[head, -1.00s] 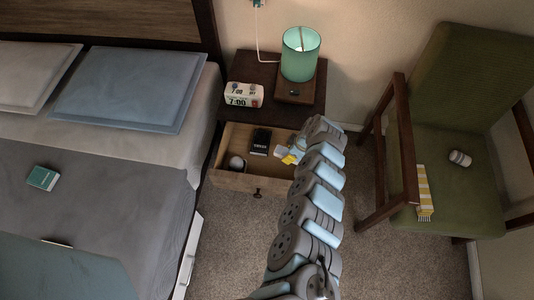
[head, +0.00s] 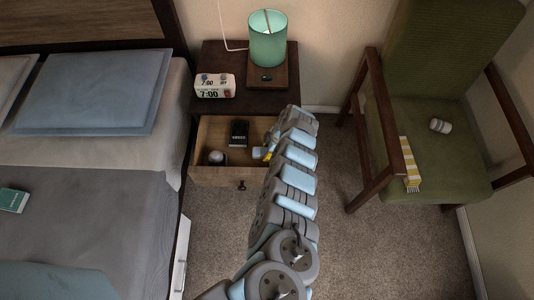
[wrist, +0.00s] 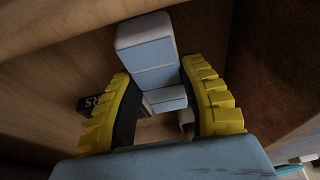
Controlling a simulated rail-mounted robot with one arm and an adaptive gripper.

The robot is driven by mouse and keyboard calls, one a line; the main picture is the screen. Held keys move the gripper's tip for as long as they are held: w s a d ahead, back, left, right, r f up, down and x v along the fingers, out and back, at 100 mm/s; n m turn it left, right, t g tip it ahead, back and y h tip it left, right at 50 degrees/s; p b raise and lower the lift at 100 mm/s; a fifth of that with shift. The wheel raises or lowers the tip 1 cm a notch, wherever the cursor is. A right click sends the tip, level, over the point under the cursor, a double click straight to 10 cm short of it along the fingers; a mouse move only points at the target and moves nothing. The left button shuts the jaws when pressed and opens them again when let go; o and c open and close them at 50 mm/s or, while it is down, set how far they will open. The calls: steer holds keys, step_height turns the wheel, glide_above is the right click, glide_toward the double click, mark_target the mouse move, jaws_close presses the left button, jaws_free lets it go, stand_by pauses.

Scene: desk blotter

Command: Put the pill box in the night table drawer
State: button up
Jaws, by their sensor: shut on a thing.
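The pill box (wrist: 148,58) is a long block with pale blue lids in segments and white sides. In the wrist view it stands between the yellow-backed fingers of my gripper (wrist: 160,75), which is shut on it. In the head view my gripper (head: 264,153) is at the right side of the open night table drawer (head: 215,177), and my arm hides most of it and the box. The wrist view shows the drawer's wood (wrist: 50,85) close around the box. I cannot tell whether the box touches the drawer floor. The night table (head: 262,103) stands against the wall.
In the drawer lie a black box (head: 239,131) and a round dark-and-white item (head: 216,157). The bed is left; a green armchair (head: 450,120) is right. Carpet between is clear.

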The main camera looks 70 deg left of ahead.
steer(key=shift+f+b, duration=1)
steer(key=shift+f, duration=0.95)
steer(key=shift+f, duration=0.15)
steer(key=o, duration=1.1)
steer(key=p+v, duration=0.5)
steer(key=v, duration=0.7)
steer(key=shift+r, duration=0.2)
